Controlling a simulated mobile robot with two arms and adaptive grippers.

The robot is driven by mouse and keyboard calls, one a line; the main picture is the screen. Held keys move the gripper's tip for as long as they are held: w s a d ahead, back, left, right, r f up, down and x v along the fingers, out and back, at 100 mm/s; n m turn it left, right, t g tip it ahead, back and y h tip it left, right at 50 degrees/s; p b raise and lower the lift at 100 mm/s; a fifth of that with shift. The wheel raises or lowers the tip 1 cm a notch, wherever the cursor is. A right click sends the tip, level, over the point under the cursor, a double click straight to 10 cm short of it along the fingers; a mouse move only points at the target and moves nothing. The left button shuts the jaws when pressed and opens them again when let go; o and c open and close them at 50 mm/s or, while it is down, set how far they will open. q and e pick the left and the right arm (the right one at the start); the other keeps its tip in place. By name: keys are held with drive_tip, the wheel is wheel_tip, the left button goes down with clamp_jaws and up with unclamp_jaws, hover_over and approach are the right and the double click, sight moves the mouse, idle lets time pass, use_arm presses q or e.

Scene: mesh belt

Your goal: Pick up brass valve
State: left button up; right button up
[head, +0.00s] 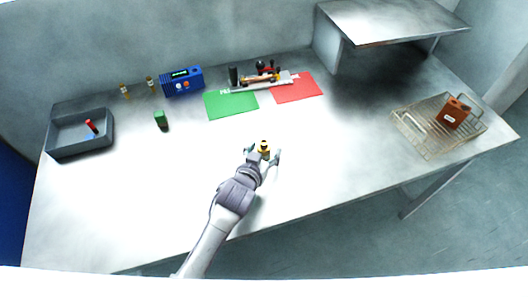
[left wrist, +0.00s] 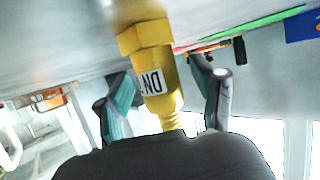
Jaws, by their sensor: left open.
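The brass valve (head: 264,146) is a small yellow piece on the table in the head view, near the middle. In the left wrist view the brass valve (left wrist: 146,42) is large, with a hexagonal section and a white label reading "DN". My left gripper (head: 263,154) is open, with one finger on each side of the valve. In the left wrist view the fingers of my left gripper (left wrist: 164,95) stand apart around the valve, and gaps show beside it. My right gripper is not in view.
Green (head: 231,104) and red (head: 297,87) mats lie behind, with tools near them. A blue device (head: 182,81) stands at the back left. A grey bin (head: 80,147) is at far left, a green block (head: 161,120) nearby. A wire basket (head: 424,139) with an orange-brown box (head: 454,113) is right.

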use_arm(q)
drive_tip(key=shift+s, duration=0.15)
drive_tip(key=shift+c, duration=1.2)
clamp_jaws()
drive_tip(key=shift+r, duration=0.1)
drive_tip(key=shift+r, duration=0.1)
